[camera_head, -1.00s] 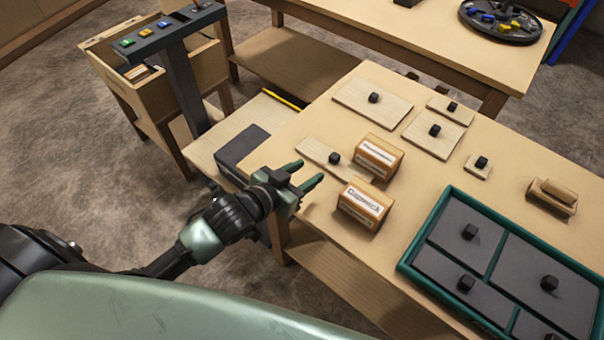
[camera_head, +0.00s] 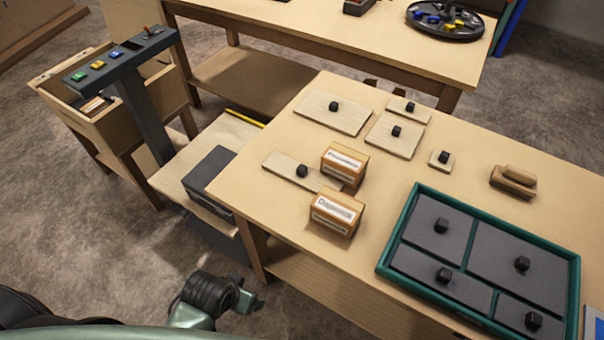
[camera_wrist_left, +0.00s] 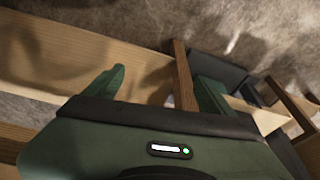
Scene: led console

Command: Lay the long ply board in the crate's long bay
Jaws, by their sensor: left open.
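A long, narrow ply board (camera_head: 279,165) with a black knob lies on the work table, its right end running in by two labelled boxes. Whether a box rests on it I cannot tell. The teal crate (camera_head: 400,228) lies at the table's right front. Dark grey panels with black knobs (camera_head: 441,226) fill its visible bays, including a long front-left one. My left gripper (camera_head: 250,300) is low, off the table's front-left edge, away from the board. In the wrist view it is open and empty (camera_wrist_left: 162,82). My right gripper is out of view.
The labelled boxes (camera_head: 345,162) (camera_head: 337,212) stand close to the board. Other knobbed ply boards (camera_head: 335,119) and a wooden block (camera_head: 513,182) lie farther back. A dark box (camera_head: 210,175) sits on a lower shelf at left, near a button console (camera_head: 120,58). The table's front-left edge is clear.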

